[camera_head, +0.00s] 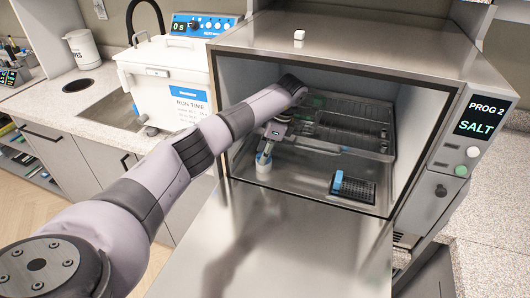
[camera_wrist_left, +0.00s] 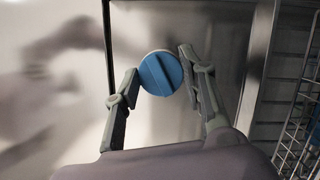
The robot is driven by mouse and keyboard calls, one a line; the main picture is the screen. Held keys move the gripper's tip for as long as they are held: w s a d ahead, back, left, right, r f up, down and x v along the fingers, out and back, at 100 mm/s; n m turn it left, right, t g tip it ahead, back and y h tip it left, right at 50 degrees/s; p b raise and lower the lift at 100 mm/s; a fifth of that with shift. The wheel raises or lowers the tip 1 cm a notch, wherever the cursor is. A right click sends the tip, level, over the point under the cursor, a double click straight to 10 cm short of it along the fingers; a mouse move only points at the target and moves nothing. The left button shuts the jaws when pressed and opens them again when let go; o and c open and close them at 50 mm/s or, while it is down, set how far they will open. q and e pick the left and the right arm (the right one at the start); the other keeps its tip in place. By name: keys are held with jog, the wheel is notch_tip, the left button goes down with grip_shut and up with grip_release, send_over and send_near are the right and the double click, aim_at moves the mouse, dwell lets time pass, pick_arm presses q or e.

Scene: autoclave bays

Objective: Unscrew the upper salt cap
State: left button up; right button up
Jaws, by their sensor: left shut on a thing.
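The blue round cap (camera_wrist_left: 160,73) with a slot across its top lies between the two fingers of my left gripper (camera_wrist_left: 158,78) in the left wrist view. In the head view the blue cap (camera_head: 263,158) tops a short white cylinder (camera_head: 263,170) just inside the open chamber, at its left front. My left gripper (camera_head: 266,148) comes down on it from above and is shut on the cap. Whether the cap is still seated on the white part cannot be told. My right gripper is in neither view.
The steel chamber (camera_head: 330,44) is open, with its door (camera_head: 300,255) lowered flat in front. Wire racks (camera_head: 350,120) are at the back. A black grid with a blue piece (camera_head: 354,188) lies at the right front. The side display (camera_head: 478,120) reads PROG 2 SALT.

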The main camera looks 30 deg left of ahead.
pick_arm(q)
jog(key=o, duration=1.1)
jog(key=shift+f, duration=0.15)
